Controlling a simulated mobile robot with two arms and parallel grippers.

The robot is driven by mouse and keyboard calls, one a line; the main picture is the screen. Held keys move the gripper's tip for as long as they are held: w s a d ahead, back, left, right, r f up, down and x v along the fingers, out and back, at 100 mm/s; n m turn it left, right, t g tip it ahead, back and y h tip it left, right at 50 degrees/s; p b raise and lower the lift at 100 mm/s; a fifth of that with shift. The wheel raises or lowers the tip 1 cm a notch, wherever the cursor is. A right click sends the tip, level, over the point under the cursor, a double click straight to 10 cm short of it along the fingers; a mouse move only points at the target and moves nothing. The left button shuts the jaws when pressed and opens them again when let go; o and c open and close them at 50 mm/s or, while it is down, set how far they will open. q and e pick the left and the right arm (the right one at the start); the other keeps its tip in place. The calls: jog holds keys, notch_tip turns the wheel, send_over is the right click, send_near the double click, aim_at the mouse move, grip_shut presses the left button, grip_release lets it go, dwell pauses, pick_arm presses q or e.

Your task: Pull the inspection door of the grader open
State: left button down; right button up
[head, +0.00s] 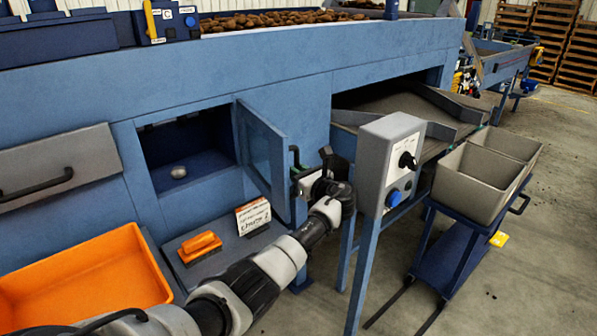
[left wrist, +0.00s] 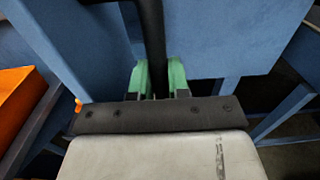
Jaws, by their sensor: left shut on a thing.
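The inspection door (head: 262,148) is a blue framed panel with a window, on the front of the blue grader (head: 300,75). It stands swung outward, and the opening (head: 185,150) to its left shows a dark inside with a small round metal thing. A black bar handle (head: 294,156) is on the door's outer side; it also shows in the left wrist view (left wrist: 152,35). My left gripper (head: 300,174) is at this handle. In the left wrist view its green fingers (left wrist: 158,80) are shut on the handle, one on each side.
A grey control box (head: 388,160) on a blue post stands just right of my left arm. An orange bin (head: 85,270), an orange brush (head: 200,245) and a small sign (head: 253,215) are at the lower left. A cart with grey bins (head: 478,180) stands right.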

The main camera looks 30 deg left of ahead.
pick_arm(q)
jog(key=shift+a, duration=0.1)
pick_arm(e)
jog(key=shift+d, duration=0.25)
pick_arm(q)
jog(key=c, duration=1.1)
grip_release()
jog(key=shift+a+f, duration=0.1)
pick_arm(e)
jog(key=shift+d, duration=0.1)
pick_arm(q)
jog(key=b+v, duration=0.2)
jog(key=v, duration=0.9)
pick_arm(e)
notch_tip(320, 180, down, 2)
jog(key=shift+w+f, duration=0.1)
jog(key=shift+w, duration=0.05)
jog(key=shift+a, duration=0.2)
